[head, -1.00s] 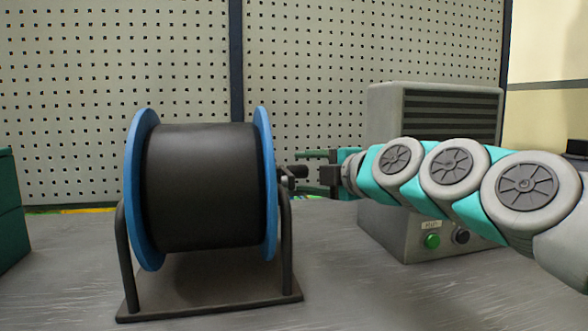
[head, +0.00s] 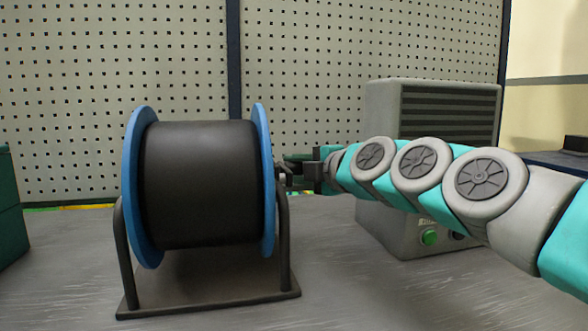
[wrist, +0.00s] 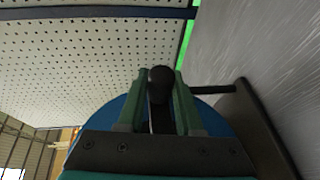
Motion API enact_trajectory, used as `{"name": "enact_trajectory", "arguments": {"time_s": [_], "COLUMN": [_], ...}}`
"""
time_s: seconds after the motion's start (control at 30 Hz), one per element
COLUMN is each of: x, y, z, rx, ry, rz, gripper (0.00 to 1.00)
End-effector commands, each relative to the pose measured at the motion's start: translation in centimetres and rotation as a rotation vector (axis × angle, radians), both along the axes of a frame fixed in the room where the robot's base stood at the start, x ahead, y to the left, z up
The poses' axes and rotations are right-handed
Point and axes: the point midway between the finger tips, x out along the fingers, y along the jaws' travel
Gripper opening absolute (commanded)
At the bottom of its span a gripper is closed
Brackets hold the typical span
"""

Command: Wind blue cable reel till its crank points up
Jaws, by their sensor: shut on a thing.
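The blue cable reel (head: 265,180) has two blue flanges around a black drum (head: 200,185) and sits in a dark stand (head: 210,305) on the bench. Its crank is at the right side of the reel, near the right flange. My gripper (head: 290,172) is at the crank, to the right of the reel. In the wrist view, the green fingers of my gripper (wrist: 160,95) are shut on the dark crank handle (wrist: 161,80), whose rounded end shows between them. The blue flange (wrist: 110,118) lies behind the fingers. The crank arm is mostly hidden, so its exact angle is unclear.
A grey machine (head: 440,110) with a vented front and a green button (head: 428,237) stands behind my arm at right. A dark green box (head: 10,210) is at the left edge. A perforated panel (head: 370,40) stands behind the bench. The front right bench is clear.

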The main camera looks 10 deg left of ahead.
Motion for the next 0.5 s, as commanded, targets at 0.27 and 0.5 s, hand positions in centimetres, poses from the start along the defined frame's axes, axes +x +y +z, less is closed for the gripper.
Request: {"name": "enact_trajectory", "arguments": {"time_s": [0.27,0.5], "x": [-0.01,-0.01], "y": [0.01,0.01], "z": [-0.02,-0.02], "rx": [0.0,0.0], "ry": [0.0,0.0], "rz": [0.0,0.0], "gripper": [0.0,0.0]}}
